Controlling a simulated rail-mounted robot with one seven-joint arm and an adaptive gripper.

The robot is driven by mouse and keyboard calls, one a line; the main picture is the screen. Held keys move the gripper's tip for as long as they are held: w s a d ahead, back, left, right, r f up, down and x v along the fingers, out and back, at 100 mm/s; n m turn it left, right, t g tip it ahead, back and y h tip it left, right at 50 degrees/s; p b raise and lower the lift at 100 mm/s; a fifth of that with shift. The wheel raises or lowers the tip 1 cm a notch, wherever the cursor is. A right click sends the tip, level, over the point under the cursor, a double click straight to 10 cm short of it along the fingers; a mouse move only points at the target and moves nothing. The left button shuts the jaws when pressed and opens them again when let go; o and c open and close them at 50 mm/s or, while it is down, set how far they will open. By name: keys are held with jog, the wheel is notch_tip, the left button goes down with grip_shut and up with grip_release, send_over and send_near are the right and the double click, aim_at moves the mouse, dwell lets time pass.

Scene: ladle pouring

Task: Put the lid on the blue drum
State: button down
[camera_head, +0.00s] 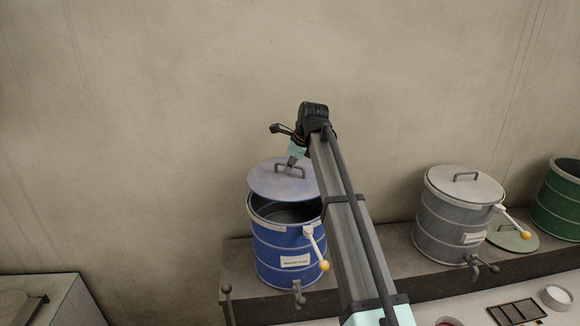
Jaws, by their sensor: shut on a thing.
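The blue drum (276,252) stands on a grey ledge left of centre, with a white label, a tap and a yellow-tipped lever on its right side. Its blue-grey lid (268,184) is above the drum, apart at the front so the dark inside shows. I cannot tell if the lid's back edge touches the rim. My gripper (294,160) is shut on the lid's handle. My arm crosses in front of the lid's and drum's right side and hides part of them.
A grey drum (448,220) with its lid on stands to the right. A green drum (562,205) is at the right edge, with a green lid (513,238) lying beside it on the ledge (380,268). A dark divided tray (516,312) and a white round dish (556,297) are at the lower right.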

aim_at(292, 177)
jog(key=shift+f+b, duration=1.55)
jog(key=shift+f, duration=2.1)
jog(key=shift+f, duration=0.45)
jog(key=c, duration=1.2)
grip_release()
jog(key=shift+o, duration=0.2)
